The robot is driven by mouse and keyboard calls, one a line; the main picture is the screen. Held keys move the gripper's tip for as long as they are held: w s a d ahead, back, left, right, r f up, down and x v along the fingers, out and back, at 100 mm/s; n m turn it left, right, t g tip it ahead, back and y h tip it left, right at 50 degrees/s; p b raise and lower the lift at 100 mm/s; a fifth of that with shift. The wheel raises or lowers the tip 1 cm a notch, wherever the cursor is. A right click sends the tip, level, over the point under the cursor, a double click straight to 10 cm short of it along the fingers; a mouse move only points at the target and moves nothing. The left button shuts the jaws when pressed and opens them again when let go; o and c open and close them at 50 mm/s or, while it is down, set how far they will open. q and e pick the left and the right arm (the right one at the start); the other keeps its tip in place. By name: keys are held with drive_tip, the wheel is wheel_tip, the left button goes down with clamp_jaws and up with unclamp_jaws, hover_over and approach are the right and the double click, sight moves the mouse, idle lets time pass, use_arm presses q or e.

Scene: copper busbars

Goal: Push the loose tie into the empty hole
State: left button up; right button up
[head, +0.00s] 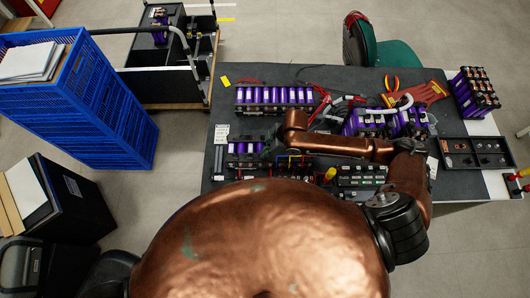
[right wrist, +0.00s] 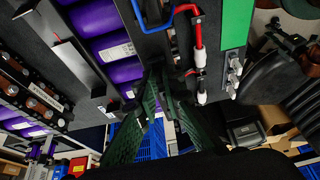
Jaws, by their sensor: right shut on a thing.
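My right gripper (head: 268,151) reaches in from the right, at the end of the copper-coloured arm, by the right end of the nearer purple cell module (head: 240,148). In the right wrist view its dark green mesh fingers (right wrist: 158,78) come together beside the grey module edge. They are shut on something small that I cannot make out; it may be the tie. Purple cells (right wrist: 108,45) and copper bars with bolts (right wrist: 38,92) lie to the left. I cannot pick out the empty hole. My left gripper is not in view.
A longer purple cell pack (head: 274,96) lies behind. A dark tray (head: 475,153) is at the right; a blue crate (head: 85,100) stands left of the table.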

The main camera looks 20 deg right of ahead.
drive_tip(key=shift+s+f, duration=0.1)
drive_tip(key=o, duration=0.7)
drive_tip(key=shift+o, duration=0.2)
drive_tip(key=shift+r, duration=0.2)
drive_tip(key=v, duration=1.1)
drive_tip(key=shift+d+r, duration=0.3)
